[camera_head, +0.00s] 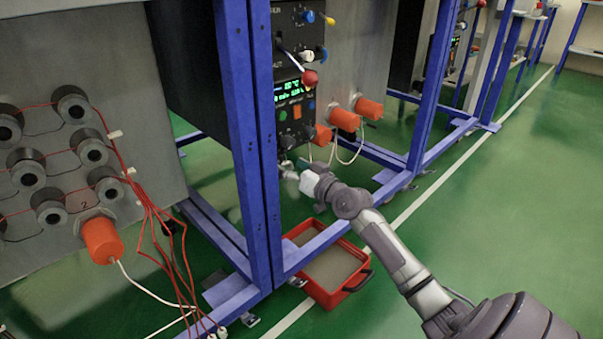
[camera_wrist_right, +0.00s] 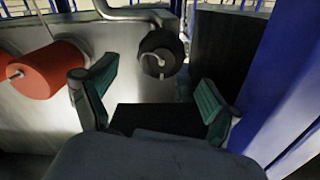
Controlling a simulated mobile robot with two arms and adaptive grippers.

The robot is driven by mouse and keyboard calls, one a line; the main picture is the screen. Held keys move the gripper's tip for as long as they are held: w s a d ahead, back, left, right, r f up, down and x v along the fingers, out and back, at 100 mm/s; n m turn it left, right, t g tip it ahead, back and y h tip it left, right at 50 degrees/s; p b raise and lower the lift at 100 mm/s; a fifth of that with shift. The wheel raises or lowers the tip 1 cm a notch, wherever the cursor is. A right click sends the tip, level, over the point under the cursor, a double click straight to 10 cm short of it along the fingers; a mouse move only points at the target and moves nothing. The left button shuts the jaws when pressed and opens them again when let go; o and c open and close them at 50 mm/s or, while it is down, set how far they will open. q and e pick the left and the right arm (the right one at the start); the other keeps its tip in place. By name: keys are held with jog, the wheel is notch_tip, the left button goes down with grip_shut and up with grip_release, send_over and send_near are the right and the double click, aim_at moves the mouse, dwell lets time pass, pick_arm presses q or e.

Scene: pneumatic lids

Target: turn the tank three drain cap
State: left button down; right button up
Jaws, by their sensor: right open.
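A black round cap (camera_wrist_right: 162,54) sits on a grey bent pipe (camera_wrist_right: 130,14) in the right wrist view. It is probably the drain cap; no tank number is legible beside it. My right gripper (camera_head: 294,168) reaches low between the blue frame and the tank side in the head view. In the wrist view, its two green-padded fingers (camera_wrist_right: 154,92) are spread apart with nothing between them. The cap lies beyond the fingertips, within the gap's width, apparently untouched. In the head view the cap is not clear behind the gripper and frame. My left gripper is not in view.
Orange cylinders (camera_head: 345,119) stick out of the metal tank (camera_head: 345,70); one (camera_wrist_right: 45,72) is left of the fingers. Blue frame posts (camera_head: 250,130) stand close by. A red tray (camera_head: 322,296) lies on the floor below. Green floor on the right is free.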

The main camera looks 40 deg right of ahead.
jog(key=s, duration=0.6)
jog(key=shift+d, duration=0.25)
